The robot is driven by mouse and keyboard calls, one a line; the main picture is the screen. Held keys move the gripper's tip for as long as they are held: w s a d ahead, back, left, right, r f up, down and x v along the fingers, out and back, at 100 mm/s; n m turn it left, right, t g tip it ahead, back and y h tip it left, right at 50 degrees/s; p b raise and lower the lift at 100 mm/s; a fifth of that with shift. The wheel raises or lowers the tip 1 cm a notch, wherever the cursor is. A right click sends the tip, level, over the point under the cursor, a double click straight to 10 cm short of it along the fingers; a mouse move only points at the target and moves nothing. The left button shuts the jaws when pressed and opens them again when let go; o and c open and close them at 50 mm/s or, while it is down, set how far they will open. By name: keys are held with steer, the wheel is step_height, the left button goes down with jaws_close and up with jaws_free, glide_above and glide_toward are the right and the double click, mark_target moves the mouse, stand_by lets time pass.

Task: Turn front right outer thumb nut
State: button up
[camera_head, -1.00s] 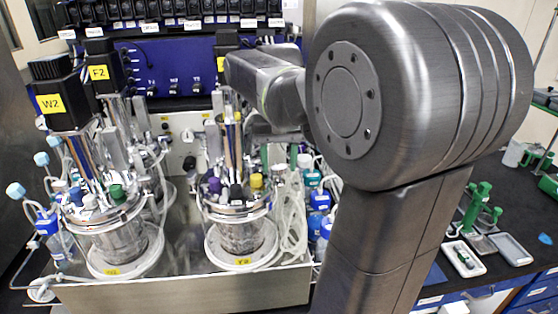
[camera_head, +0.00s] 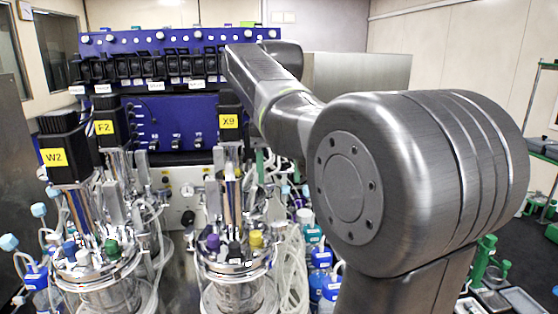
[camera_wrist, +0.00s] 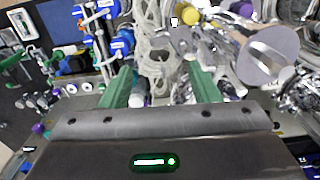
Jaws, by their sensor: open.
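The front right vessel (camera_head: 236,282) has a metal head plate with purple, black and yellow caps and a motor marked X9 (camera_head: 229,122) above it. I cannot pick out the front right outer thumb nut; fittings on the plate are too small and cluttered. In the wrist view, my gripper (camera_wrist: 160,78) has two green fingers set apart with nothing held between them. Tubing and metal fittings show beyond the fingers, with a yellow cap (camera_wrist: 186,14) above the right finger. The gripper is hidden in the head view.
The front left vessel (camera_head: 98,290) stands under the motor marked W2 (camera_head: 61,150). Clear tubing (camera_head: 292,262) and blue-capped bottles (camera_head: 322,284) crowd the right vessel's right side. A blue control unit (camera_head: 172,122) stands behind. A flat grey metal disc (camera_wrist: 268,54) shows at right in the wrist view.

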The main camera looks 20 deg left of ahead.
mark_target(279, 224)
steer(key=shift+r, duration=1.3)
steer(key=shift+f, duration=0.1)
step_height(279, 224, down, 14)
steer(key=shift+r+p, duration=0.1)
steer(key=shift+p, duration=0.35)
